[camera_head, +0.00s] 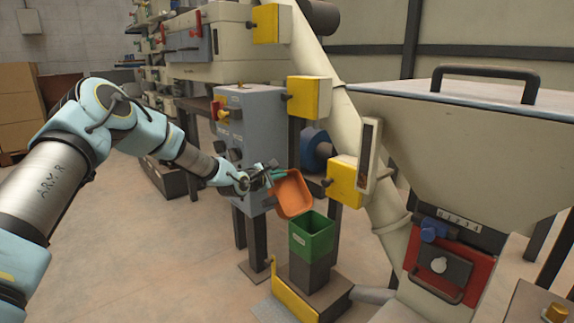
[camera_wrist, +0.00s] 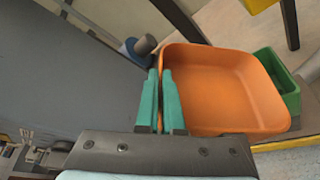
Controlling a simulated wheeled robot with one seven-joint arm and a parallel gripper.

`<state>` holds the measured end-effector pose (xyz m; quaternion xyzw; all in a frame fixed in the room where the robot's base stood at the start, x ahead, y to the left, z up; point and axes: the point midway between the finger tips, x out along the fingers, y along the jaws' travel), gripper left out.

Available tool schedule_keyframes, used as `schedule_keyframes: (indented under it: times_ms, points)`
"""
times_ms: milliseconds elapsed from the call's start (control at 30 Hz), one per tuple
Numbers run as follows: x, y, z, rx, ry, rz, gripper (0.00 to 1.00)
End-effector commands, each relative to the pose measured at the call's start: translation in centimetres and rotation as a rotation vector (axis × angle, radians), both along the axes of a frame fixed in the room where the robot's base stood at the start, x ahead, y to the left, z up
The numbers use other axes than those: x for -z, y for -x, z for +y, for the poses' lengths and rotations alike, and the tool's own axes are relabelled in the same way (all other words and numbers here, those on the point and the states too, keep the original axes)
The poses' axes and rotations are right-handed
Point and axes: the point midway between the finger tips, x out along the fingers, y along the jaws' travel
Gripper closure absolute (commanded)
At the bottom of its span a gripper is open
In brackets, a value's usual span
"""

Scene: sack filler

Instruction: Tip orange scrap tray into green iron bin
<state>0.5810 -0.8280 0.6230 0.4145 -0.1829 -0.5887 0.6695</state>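The orange scrap tray (camera_head: 292,194) hangs in the air, tilted, above and slightly left of the green iron bin (camera_head: 312,236). My gripper (camera_head: 277,174) is at the tray's upper left edge. In the wrist view, the green fingers of my gripper (camera_wrist: 160,100) are close together with the left wall of the orange tray (camera_wrist: 225,90) between or against them. The tray's inside shows bare in the wrist view, with no scrap visible. The green bin (camera_wrist: 275,82) shows partly behind the tray's right side. The bin stands upright on a dark pedestal, and its inside looks dark.
A grey control cabinet (camera_head: 250,130) stands close to the left of my gripper. Yellow boxes (camera_head: 345,181) and a sloping beige pipe (camera_head: 350,120) are close to the right. A large hopper (camera_head: 470,140) fills the right side. Open floor lies to the left.

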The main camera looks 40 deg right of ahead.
Motion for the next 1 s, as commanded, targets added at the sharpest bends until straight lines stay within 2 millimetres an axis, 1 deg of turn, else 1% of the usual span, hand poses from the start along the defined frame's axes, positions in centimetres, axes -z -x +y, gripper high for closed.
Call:
schedule_keyframes:
  times_ms: [33,100,367,600,800,1000]
  points:
    - [-0.3,-0.8,0.7,-0.008,-0.002,0.060,1.00]
    - [-0.2,-1.4,1.3,-0.009,-0.004,0.145,1.00]
    - [1.0,-2.9,3.0,-0.007,-0.018,0.415,1.00]
    - [1.1,-4.3,4.6,-0.004,-0.034,0.655,1.00]
    - [1.2,-4.8,5.3,-0.002,-0.044,0.763,1.00]
    - [1.2,-4.9,5.5,0.000,-0.046,0.786,1.00]
